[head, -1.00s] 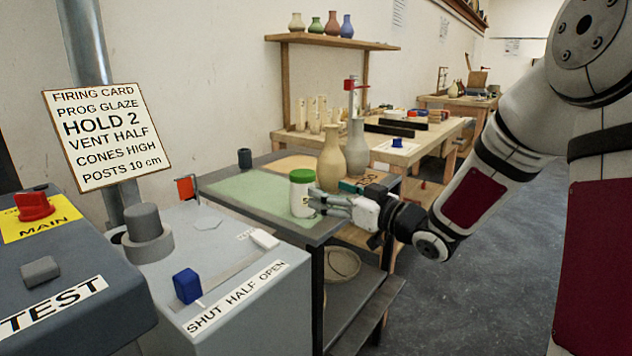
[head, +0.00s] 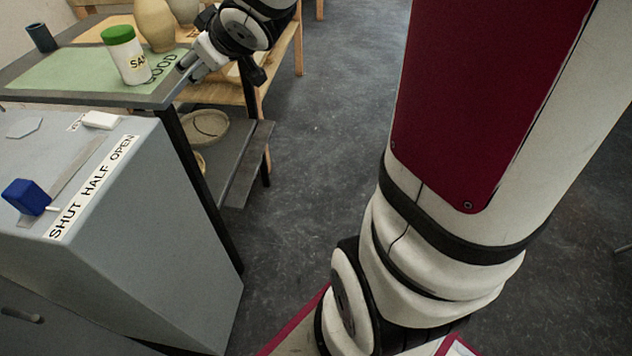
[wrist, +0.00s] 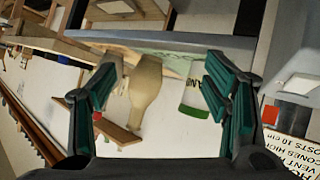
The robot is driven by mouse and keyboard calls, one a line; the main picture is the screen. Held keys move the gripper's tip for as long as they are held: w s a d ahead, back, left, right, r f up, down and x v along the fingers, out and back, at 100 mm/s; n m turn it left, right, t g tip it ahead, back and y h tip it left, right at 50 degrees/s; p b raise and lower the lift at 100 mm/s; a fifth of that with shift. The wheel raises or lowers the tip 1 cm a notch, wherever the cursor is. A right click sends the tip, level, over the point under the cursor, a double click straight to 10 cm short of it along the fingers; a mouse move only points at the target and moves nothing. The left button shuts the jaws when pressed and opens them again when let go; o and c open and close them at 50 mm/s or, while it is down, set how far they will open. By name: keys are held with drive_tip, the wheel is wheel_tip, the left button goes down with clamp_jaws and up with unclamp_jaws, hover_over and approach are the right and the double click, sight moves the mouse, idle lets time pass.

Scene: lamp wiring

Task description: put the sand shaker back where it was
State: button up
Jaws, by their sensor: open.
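The sand shaker (head: 131,60) is a white cylinder with a green lid and a dark label. It stands upright on the green mat (head: 62,72) near the front edge of the grey table. My gripper (head: 188,66) is just to the right of the shaker, apart from it, by the table edge. In the wrist view my gripper (wrist: 160,105) is open, with its green-padded fingers spread and nothing held. The shaker also shows between the fingers in the wrist view (wrist: 193,97), beyond them and nearer the right finger.
A tan vase (head: 154,25) stands behind the shaker, and a dark cup (head: 41,38) is at the table's far left. A grey box with a blue knob (head: 27,197) stands in front. A bowl (head: 207,125) sits on the shelf below. Open floor (head: 310,130) lies to the right.

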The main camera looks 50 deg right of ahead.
drive_tip(key=s+a+m+g, duration=0.1)
drive_tip(key=s+a+g, duration=0.2)
drive_tip(key=s, duration=0.9)
drive_tip(key=s+a+f+m+g, duration=0.1)
drive_tip(key=s+a+g, duration=0.2)
drive_tip(key=s, duration=1)
drive_tip(key=s+a+m+g+y, duration=0.1)
drive_tip(key=s+a+g, duration=0.2)
drive_tip(key=s, duration=0.9)
drive_tip(key=shift+s+a+f+g, duration=0.15)
drive_tip(key=shift+s+f+g, duration=0.05)
drive_tip(key=shift+g, duration=1)
wheel_tip(320, 180, up, 30)
drive_tip(key=t+p, duration=0.4)
drive_tip(key=p, duration=2.4)
drive_tip(key=shift+d, duration=0.3)
